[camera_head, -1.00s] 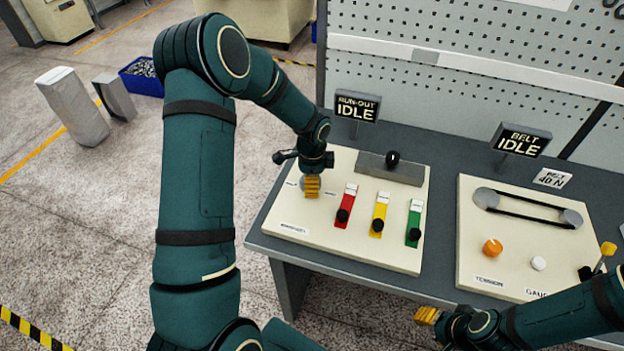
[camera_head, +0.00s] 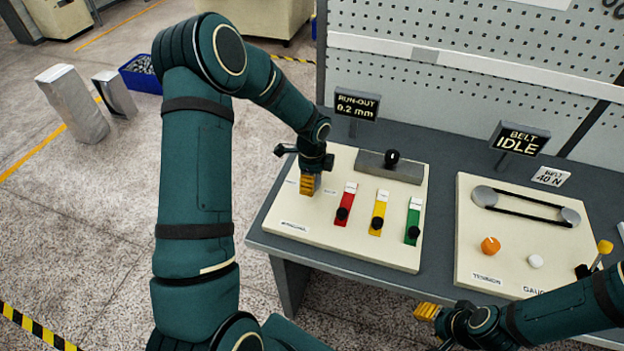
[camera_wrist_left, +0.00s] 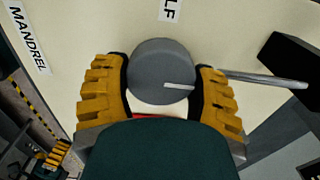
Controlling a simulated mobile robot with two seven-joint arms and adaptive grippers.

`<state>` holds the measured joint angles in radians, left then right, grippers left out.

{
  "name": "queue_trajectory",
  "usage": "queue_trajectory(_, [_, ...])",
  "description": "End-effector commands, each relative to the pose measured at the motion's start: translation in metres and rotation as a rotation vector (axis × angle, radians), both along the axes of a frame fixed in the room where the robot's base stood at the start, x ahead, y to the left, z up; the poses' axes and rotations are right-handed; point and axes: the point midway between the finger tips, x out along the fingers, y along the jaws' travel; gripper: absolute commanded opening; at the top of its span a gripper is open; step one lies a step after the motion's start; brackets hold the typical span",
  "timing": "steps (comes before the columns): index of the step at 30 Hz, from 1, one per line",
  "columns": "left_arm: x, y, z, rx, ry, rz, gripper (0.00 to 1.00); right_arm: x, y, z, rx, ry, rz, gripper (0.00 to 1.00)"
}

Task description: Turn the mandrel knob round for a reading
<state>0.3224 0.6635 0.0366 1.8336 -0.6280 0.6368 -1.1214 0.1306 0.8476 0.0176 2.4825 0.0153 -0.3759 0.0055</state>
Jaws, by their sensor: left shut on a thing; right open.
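The mandrel knob (camera_wrist_left: 160,68) is a grey round knob with a pale pointer line, on the cream left panel (camera_head: 330,245). My left gripper (camera_wrist_left: 160,90) has its yellow fingers on both sides of the knob and is shut on it. In the head view the left gripper (camera_head: 309,185) hides most of the knob. The run-out display (camera_head: 356,104) reads "RUN-OUT 0.2 mm". My right gripper (camera_head: 427,312) is open and empty in front of the right panel's near edge.
The right panel (camera_head: 520,250) holds a belt, an orange tension knob (camera_head: 490,246) and a white knob (camera_head: 535,262). The belt display (camera_head: 520,138) reads IDLE.

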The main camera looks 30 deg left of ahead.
Motion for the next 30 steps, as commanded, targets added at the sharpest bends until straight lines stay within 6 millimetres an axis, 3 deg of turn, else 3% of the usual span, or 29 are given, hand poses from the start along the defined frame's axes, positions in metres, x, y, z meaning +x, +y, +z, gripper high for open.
queue_trajectory(2, [0.003, 0.002, 0.003, 0.004, -0.010, 0.001, 0.26, 0.000, 0.000, 0.000, 0.000, 0.000, 0.000, 0.47])
queue_trajectory(3, [0.003, 0.002, 0.003, 0.004, -0.010, 0.002, 0.78, 0.000, 0.000, 0.000, 0.000, 0.000, 0.000, 0.47])
queue_trajectory(5, [0.003, 0.001, 0.003, 0.003, -0.009, 0.002, 0.94, 0.000, 0.000, 0.000, 0.000, 0.000, 0.000, 0.47])
queue_trajectory(17, [0.001, 0.001, 0.006, 0.001, -0.004, 0.002, 0.94, 0.000, 0.000, 0.000, 0.000, 0.000, 0.000, 0.47])
queue_trajectory(20, [0.001, 0.001, 0.018, 0.001, -0.006, 0.002, 0.94, 0.000, 0.000, 0.000, 0.000, 0.000, 0.000, 0.47])
queue_trajectory(30, [0.002, 0.001, 0.086, 0.002, -0.008, 0.002, 0.94, 0.000, 0.000, 0.000, 0.000, 0.000, 0.000, 0.47])
